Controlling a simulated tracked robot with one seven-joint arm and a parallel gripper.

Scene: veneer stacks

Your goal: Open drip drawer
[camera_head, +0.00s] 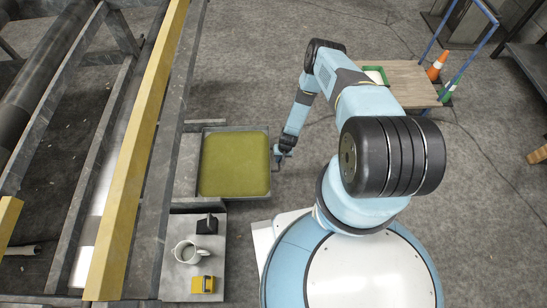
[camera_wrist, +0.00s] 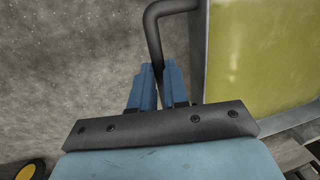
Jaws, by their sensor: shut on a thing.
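The drip drawer (camera_head: 203,163) stands out from under the machine's side in the head view, a grey tray with a yellow-green fill or pad inside. In the wrist view its grey rim (camera_wrist: 198,60) and the yellow-green surface (camera_wrist: 265,50) show at the right. A dark bent bar handle (camera_wrist: 153,40) is fixed to its outer side. My gripper (camera_wrist: 158,85) is shut on the handle, with its blue fingers on either side of the bar. In the head view my gripper (camera_head: 280,155) is at the drawer's right edge, small and partly hidden by the wrist.
A small grey shelf (camera_head: 180,284) below the drawer holds a jug (camera_head: 186,252), a dark container (camera_head: 207,224) and a yellow item (camera_head: 203,284). A yellow beam (camera_head: 140,150) runs along the machine. A wooden table (camera_head: 405,80) stands at upper right. Floor right of the drawer is clear.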

